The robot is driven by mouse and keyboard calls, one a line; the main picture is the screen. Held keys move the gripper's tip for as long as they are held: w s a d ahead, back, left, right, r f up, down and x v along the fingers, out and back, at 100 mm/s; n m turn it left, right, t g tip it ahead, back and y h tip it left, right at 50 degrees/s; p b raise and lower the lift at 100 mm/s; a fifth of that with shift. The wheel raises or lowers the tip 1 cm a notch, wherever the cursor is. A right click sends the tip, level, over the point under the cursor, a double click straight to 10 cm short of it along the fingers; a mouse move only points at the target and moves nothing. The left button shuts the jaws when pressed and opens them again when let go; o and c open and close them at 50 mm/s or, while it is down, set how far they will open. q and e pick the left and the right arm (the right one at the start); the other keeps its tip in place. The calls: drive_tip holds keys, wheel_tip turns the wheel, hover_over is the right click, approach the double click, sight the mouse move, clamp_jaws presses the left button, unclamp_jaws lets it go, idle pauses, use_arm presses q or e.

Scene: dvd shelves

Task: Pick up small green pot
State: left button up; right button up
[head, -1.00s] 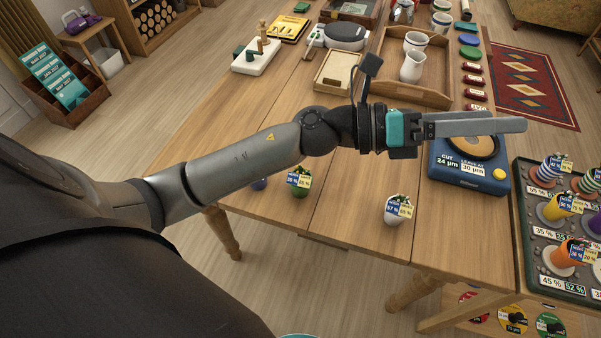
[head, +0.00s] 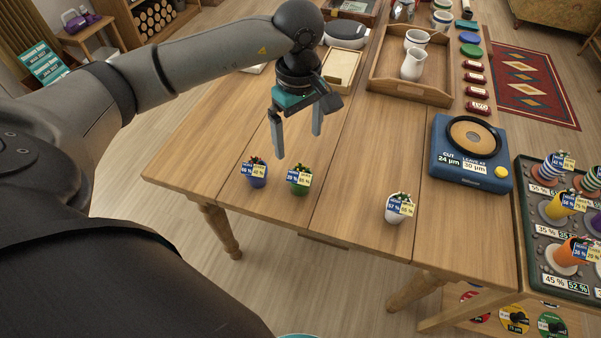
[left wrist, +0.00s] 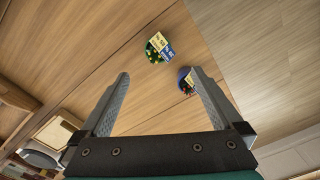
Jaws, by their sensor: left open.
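The small green pot (head: 299,186) stands upright on the wooden table near its front edge, with a plant and blue and yellow labels on it. It also shows in the left wrist view (left wrist: 153,57), beyond and between my fingertips. My left gripper (head: 298,146) is open and empty, pointing down above the table, just behind and above the green pot and apart from it. In the left wrist view its two fingers (left wrist: 160,78) are spread wide. A blue pot (head: 256,180) stands to the left of the green pot; it shows close to one finger in the left wrist view (left wrist: 185,86). My right gripper is not seen.
A white pot (head: 394,215) stands to the right near the front edge. A blue device (head: 455,180) and a dark tray of cups (head: 534,250) lie farther right. A wooden tray with pitchers (head: 384,90) is behind. The table (head: 345,195) is bare between the green and white pots.

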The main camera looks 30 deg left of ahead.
use_arm(q)
drive_tip(key=b, duration=0.1)
hover_over(301, 176)
drive_tip(key=f, duration=0.7)
drive_tip(key=shift+s+a+f, duration=0.1)
drive_tip(key=shift+s, duration=0.1)
drive_tip(key=shift+f, duration=0.85)
drive_tip(key=f, duration=0.2)
drive_tip(key=f+b, duration=0.1)
drive_tip(key=f, duration=0.1)
drive_tip(key=shift+w+f, duration=0.2)
drive_tip(key=shift+f, duration=0.1)
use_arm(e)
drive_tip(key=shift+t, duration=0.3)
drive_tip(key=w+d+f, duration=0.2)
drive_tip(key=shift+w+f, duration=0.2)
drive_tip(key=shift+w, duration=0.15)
use_arm(q)
drive_tip(key=c, duration=1.6)
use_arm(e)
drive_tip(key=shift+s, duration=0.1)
